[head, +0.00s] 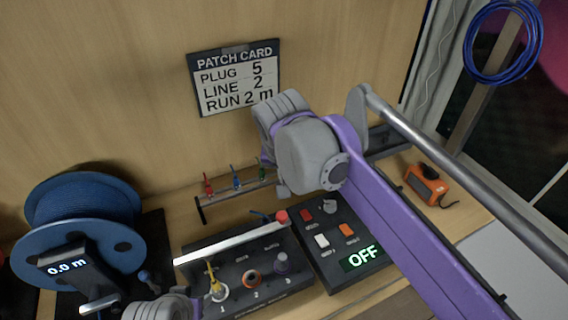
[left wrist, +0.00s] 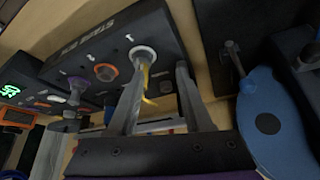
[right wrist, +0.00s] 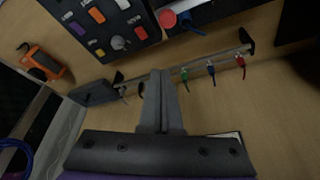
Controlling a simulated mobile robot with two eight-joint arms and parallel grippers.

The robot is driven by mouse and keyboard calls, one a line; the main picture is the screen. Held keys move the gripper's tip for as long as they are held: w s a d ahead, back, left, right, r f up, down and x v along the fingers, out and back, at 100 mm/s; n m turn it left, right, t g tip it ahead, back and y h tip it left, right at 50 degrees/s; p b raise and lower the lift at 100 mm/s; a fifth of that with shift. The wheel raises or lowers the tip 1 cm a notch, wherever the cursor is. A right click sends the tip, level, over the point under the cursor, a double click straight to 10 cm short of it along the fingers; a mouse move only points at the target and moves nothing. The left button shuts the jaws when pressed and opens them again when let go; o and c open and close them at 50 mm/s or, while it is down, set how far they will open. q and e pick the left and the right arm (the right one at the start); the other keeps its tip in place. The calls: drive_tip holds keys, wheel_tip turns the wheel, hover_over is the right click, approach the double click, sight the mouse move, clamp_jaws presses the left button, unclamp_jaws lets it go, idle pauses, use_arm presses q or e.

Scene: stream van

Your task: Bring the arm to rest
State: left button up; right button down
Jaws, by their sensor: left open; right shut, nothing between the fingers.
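My right arm comes in from the lower right of the head view, its grey wrist raised over the back of the desk. In the right wrist view the right gripper (right wrist: 160,75) is shut and empty, in front of the plug rack (right wrist: 205,66). My left wrist shows at the bottom left of the head view. In the left wrist view the left gripper (left wrist: 160,68) is open, its fingers pointing at the stage box (left wrist: 120,45). One finger overlaps the white-ringed socket and yellow plug (left wrist: 146,82); I cannot tell whether they touch.
A blue cable reel (head: 75,225) reading 0.0 m stands at left. The rack holds red (head: 208,188), blue (head: 236,182) and green plugs. A switch panel (head: 335,240) reads OFF. An orange device (head: 427,185) lies at right. A patch card (head: 236,77) hangs on the wall.

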use_arm(q)
drive_tip(key=shift+w, duration=0.1)
use_arm(e)
drive_tip(key=s+d+f+n, duration=0.1)
drive_tip(key=s+d+f, duration=0.6)
drive_tip(key=s+f, duration=0.2)
drive_tip(key=s+d+f+t, duration=0.1)
drive_tip(key=s+d+f, duration=0.6)
drive_tip(key=s+f, duration=0.2)
drive_tip(key=shift+s+f+n+t+y, duration=0.15)
drive_tip(key=shift+s+n+t+y, duration=0.15)
drive_tip(key=shift+s+n, duration=0.1)
